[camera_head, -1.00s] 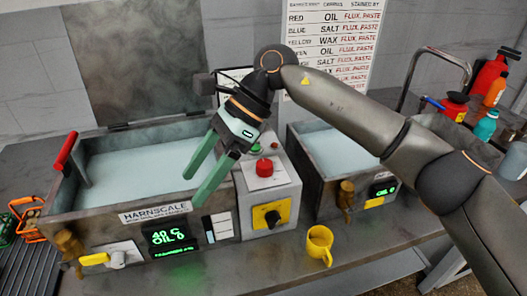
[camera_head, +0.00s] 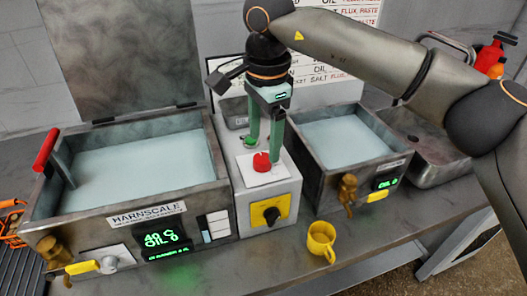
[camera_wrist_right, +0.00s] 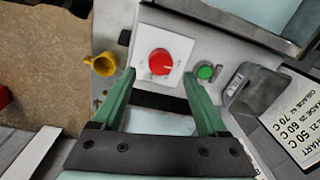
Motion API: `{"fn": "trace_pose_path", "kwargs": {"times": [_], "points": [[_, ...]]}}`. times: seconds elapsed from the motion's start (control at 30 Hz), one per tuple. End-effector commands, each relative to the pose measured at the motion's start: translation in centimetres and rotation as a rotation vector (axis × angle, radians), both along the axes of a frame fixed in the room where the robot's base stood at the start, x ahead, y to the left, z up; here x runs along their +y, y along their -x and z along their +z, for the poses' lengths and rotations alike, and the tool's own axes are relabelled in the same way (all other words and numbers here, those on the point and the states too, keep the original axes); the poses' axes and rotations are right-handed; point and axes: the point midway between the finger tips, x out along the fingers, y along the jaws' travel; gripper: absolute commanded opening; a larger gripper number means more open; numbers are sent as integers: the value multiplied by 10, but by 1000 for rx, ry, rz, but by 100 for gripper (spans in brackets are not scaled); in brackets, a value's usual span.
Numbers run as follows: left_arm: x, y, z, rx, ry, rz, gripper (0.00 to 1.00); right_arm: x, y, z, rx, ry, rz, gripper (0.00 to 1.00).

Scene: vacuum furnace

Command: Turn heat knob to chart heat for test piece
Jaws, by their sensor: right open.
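A red knob (camera_head: 262,161) sits on a white plate on top of the grey control box (camera_head: 243,186). The red knob (camera_wrist_right: 160,62) also shows in the right wrist view, with dial marks around it. My right gripper (camera_head: 263,152) is open and points down over the box, its green fingertips at either side of the knob in the picture; I cannot tell whether they touch it. A black knob (camera_head: 271,215) is on a yellow plate on the box's front. The green display (camera_head: 165,240) seems to read 40 C. Part of a heat chart (camera_wrist_right: 293,112) shows in the wrist view.
A large bath (camera_head: 140,165) stands left of the box, with a red-handled lever (camera_head: 46,150). A smaller bath (camera_head: 345,140) stands right. A green button (camera_head: 250,142) is behind the red knob. A yellow mug (camera_head: 321,240) stands on the counter in front.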

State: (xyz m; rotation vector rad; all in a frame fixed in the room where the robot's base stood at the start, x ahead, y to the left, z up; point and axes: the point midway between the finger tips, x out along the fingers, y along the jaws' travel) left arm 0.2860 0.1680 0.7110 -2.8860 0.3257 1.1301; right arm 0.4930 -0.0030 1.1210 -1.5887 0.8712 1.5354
Motion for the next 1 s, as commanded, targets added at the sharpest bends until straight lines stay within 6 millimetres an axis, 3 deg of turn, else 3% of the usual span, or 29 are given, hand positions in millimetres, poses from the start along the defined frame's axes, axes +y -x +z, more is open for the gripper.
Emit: {"fn": "trace_pose_path", "kwargs": {"times": [0.1, 0.3, 0.63, 1.0], "points": [[0, 0, 2, 0, 0, 0, 100, 0, -1, -20, 2, 1, -1, 76], [0, 0, 3, 1, 0, 0, 100, 1, -2, -38, 1, 0, -2, 76], [0, 0, 3, 1, 0, 0, 100, 1, -2, -41, -1, -1, -2, 76], [0, 0, 3, 0, 0, 0, 100, 1, -2, -41, -1, -1, -2, 34]]}}
